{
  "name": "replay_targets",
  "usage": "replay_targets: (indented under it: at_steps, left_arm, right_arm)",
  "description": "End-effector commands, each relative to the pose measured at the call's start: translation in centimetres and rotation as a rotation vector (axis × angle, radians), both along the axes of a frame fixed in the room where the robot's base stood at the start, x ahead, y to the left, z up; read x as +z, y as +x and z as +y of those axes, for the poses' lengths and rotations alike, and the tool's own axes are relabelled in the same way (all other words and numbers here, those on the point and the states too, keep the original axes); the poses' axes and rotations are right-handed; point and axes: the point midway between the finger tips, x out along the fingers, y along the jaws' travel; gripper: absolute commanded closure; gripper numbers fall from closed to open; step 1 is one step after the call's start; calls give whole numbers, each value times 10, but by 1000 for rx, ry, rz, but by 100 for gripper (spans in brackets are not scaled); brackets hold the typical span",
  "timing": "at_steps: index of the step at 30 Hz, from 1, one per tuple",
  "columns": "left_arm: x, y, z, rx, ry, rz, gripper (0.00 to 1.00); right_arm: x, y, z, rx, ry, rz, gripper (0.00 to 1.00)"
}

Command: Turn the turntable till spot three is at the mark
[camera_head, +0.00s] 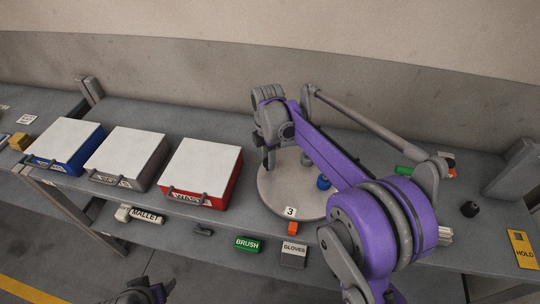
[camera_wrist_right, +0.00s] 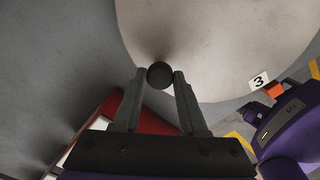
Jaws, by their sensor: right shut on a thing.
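The turntable (camera_head: 275,196) is a round, light grey disc on the bench, and it also fills the top of the right wrist view (camera_wrist_right: 215,45). The spot label "3" (camera_head: 290,211) lies at its front rim. An orange block (camera_head: 292,228), seemingly the mark, sits just outside the rim, close beside label 3; it also shows in the right wrist view (camera_wrist_right: 274,90). My right gripper (camera_wrist_right: 160,76) is shut on a round black knob (camera_wrist_right: 160,73) at the disc's rim. My left gripper (camera_head: 148,292) shows partly at the bottom edge; its jaws are unclear.
A blue object (camera_head: 323,183) stands on the disc, partly behind my right arm. Red (camera_head: 222,189), grey (camera_head: 146,174) and blue (camera_head: 50,165) boxes with white lids stand to the left. Brush (camera_head: 249,244) and glover (camera_head: 293,252) labels line the front. A yellow hold sign (camera_head: 523,250) is at right.

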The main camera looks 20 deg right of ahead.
Motion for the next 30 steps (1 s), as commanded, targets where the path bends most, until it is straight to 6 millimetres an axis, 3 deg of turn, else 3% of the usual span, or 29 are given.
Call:
replay_targets:
  at_steps: [26, 27, 30]
  left_arm:
    - [-2, -1, 0, 0, 0, 1, 29]
    - [-2, -1, 0, 0, 0, 1, 29]
    - [-2, -1, 0, 0, 0, 1, 29]
  right_arm:
    - [0, -8, 6, 84, 0, 1, 100]
    - [0, -8, 6, 84, 0, 1, 55]
    - [0, -8, 6, 84, 0, 1, 37]
